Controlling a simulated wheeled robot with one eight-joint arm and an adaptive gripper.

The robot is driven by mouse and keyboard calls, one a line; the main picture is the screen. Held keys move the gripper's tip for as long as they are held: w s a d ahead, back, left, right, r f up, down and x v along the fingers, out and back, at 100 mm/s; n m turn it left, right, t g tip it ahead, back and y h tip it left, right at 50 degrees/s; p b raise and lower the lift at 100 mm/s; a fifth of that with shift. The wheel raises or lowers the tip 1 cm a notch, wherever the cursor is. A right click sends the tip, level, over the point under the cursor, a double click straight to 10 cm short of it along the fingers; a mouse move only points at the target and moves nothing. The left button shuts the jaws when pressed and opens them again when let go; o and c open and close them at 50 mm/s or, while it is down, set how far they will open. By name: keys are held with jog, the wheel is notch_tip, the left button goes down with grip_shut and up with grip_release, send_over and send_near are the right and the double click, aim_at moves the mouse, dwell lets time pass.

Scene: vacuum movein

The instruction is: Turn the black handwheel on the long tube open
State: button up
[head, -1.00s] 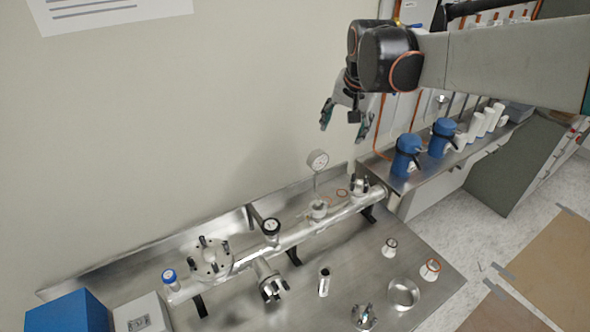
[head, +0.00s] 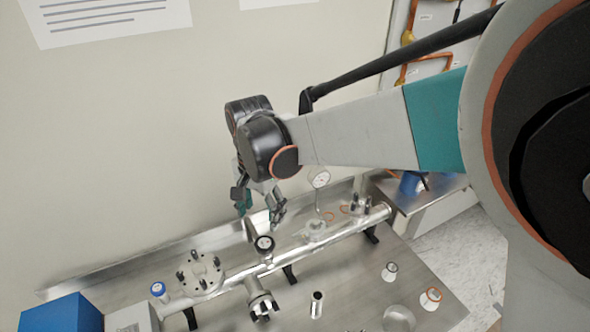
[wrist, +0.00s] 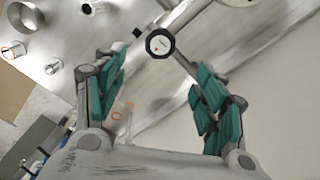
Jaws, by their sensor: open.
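The long steel tube (head: 287,258) runs along the metal bench in the head view. The black handwheel (head: 265,243), a dark disc with a pale centre, stands on a short stub on the tube. My gripper (head: 260,208) is open and empty, fingers pointing down, just above and behind the handwheel in the picture. In the wrist view the handwheel (wrist: 160,43) shows as a black ring with a white face, between and beyond the teal-padded fingers (wrist: 160,88). No contact shows.
Small fittings (head: 390,271) lie on the bench in front; the wall is behind.

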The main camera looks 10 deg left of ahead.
aim_at(264, 243)
notch_tip(264, 243, down, 12)
jog(key=shift+r+b, duration=0.25)
jog(key=shift+b, duration=0.6)
jog(key=c, duration=1.1)
